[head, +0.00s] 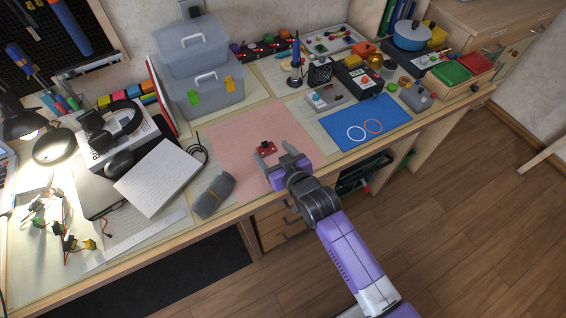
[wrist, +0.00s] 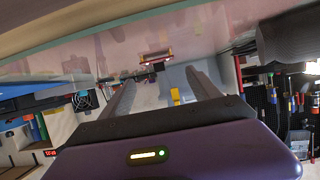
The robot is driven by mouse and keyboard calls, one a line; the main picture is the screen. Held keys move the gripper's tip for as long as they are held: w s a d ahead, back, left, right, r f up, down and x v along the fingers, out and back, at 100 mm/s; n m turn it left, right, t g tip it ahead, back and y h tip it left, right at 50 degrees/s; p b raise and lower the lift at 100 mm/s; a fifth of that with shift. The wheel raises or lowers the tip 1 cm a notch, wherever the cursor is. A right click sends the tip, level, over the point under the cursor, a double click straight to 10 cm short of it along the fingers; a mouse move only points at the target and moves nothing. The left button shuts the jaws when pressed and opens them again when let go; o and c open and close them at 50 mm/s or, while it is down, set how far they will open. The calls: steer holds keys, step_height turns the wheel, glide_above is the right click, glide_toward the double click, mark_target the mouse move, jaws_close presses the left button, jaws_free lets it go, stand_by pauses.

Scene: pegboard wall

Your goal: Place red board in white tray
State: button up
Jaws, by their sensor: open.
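A small red board (head: 266,148) lies on the pink mat (head: 228,128) in the middle of the desk. My gripper (head: 276,154) is open, low over the mat and just on the near side of the board. In the wrist view, the red board (wrist: 155,57) shows just beyond the open fingertips (wrist: 160,76), with nothing held between them. A white tray (head: 334,40) with several small coloured parts stands at the back of the desk, to the right of the board.
A grey rolled pouch (head: 214,195) and an open notebook (head: 158,178) lie left of my gripper. Stacked clear bins (head: 205,92) stand behind. A blue mat (head: 366,122) lies right, with a soldering stand (head: 296,66) and black boxes (head: 358,80) behind it.

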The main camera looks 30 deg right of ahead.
steer(key=v, duration=0.7)
steer(key=shift+s+r, duration=0.1)
